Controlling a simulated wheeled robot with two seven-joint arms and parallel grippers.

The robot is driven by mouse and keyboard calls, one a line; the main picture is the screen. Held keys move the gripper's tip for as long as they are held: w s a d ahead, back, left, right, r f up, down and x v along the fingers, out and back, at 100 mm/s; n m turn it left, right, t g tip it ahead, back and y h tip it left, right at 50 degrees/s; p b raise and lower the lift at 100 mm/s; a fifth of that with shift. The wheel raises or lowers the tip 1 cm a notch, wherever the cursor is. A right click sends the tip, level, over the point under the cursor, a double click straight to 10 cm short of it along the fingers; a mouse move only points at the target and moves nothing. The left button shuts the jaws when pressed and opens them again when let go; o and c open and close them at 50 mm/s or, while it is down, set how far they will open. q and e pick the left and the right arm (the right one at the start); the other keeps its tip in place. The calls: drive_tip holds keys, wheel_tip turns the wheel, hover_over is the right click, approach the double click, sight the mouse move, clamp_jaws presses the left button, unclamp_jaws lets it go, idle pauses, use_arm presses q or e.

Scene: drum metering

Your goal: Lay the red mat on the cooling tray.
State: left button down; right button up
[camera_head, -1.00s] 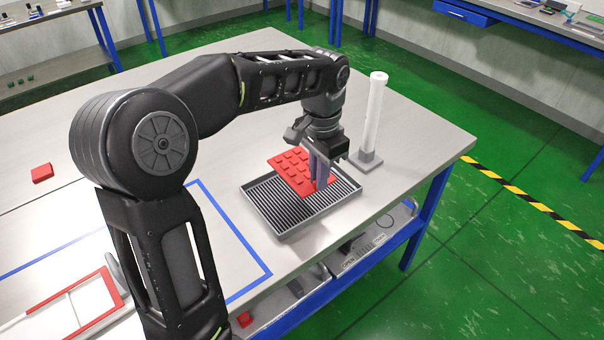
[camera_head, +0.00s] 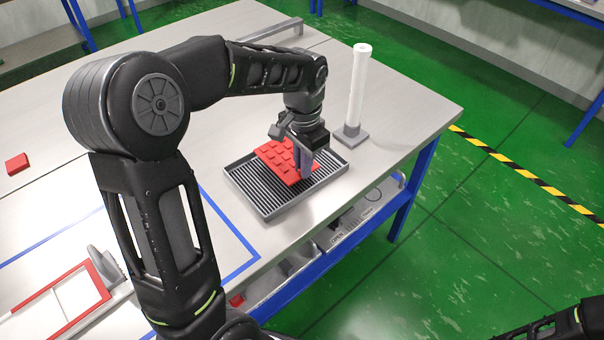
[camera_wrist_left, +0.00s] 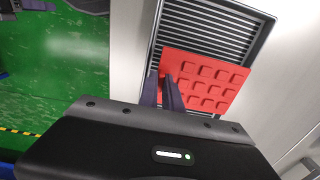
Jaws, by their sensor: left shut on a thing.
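I cannot tell whether the mat touches the slats. My right gripper is out of view.
A white post on a grey base (camera_head: 357,95) stands just behind the tray, to its right. A red-edged frame (camera_head: 60,305) lies at the front left, and a small red block (camera_head: 17,163) at the far left.

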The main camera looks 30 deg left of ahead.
use_arm(q)
drive_tip(key=shift+f, duration=1.85)
drive_tip(key=shift+f, duration=0.25)
drive_tip(key=c, duration=1.8)
unclamp_jaws()
drive_tip(key=shift+r, duration=0.1)
drive_tip(key=shift+r, duration=0.1)
wheel_tip(320, 180, up, 12)
drive_tip(key=shift+r, duration=0.1)
